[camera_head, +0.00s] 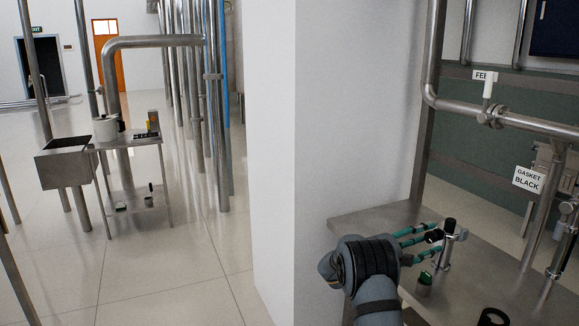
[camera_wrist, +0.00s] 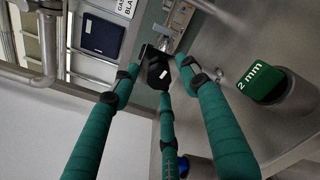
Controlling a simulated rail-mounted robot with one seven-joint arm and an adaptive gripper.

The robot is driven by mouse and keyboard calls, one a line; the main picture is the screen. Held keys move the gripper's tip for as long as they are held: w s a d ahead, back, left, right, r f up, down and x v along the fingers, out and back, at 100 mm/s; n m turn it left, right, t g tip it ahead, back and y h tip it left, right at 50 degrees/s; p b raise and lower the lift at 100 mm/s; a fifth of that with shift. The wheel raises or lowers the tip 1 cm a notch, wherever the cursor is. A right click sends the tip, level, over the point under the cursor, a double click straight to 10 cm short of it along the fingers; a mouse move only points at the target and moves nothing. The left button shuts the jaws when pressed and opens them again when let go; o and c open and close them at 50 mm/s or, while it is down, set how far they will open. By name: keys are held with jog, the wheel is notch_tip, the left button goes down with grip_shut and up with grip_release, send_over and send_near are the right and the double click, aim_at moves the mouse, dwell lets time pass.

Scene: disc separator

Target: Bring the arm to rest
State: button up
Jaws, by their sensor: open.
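My gripper (camera_head: 430,240) has several teal fingers with dark joints and is above the steel table (camera_head: 355,222) at the right in the head view. In the wrist view my gripper (camera_wrist: 160,75) shows its fingers spread apart, so it is open. A dark piece with a small white mark (camera_wrist: 158,68) shows near the fingertips; I cannot tell whether it is a finger pad or a separate part. A metal post with a black top (camera_head: 449,227) stands close beyond the fingertips in the head view. I see nothing clearly held.
A green "2 mm" marker (camera_wrist: 262,82) on a grey cylinder is right of the fingers. A black ring-like part (camera_head: 493,317) lies at the front edge. Pipes with a "GASKET BLACK" sign (camera_head: 528,180) stand behind. A white wall (camera_head: 340,110) separates another bench (camera_head: 125,142).

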jog(key=v, duration=1.2)
jog(key=x, duration=1.3)
jog(key=shift+f, duration=0.1)
jog(key=shift+a+f+m+b, duration=0.15)
jog(key=shift+f+m+b, duration=0.1)
jog(key=shift+m+b, duration=0.75)
jog(key=m+b, duration=0.2)
jog(key=shift+a+r+m, duration=0.15)
jog(key=shift+a+m, duration=0.05)
jog(key=shift+m, duration=0.2)
jog(key=m+b, duration=0.1)
jog(key=m, duration=0.2)
jog(key=shift+d+b, duration=0.1)
jog(key=shift+b, duration=0.2)
jog(key=m+b, duration=0.1)
jog(key=m, duration=0.2)
jog(key=shift+r, duration=0.15)
jog(key=m, duration=0.2)
jog(key=shift+r+m, duration=0.1)
jog(key=shift+m, duration=0.3)
jog(key=m, duration=0.4)
jog(key=shift+r, duration=0.1)
jog(key=m, duration=0.3)
jog(key=shift+r+p, duration=0.15)
jog(key=shift+p, duration=0.25)
jog(key=shift+s+m+p, duration=0.1)
jog(key=shift+m+p, duration=0.55)
jog(key=shift+m, duration=0.95)
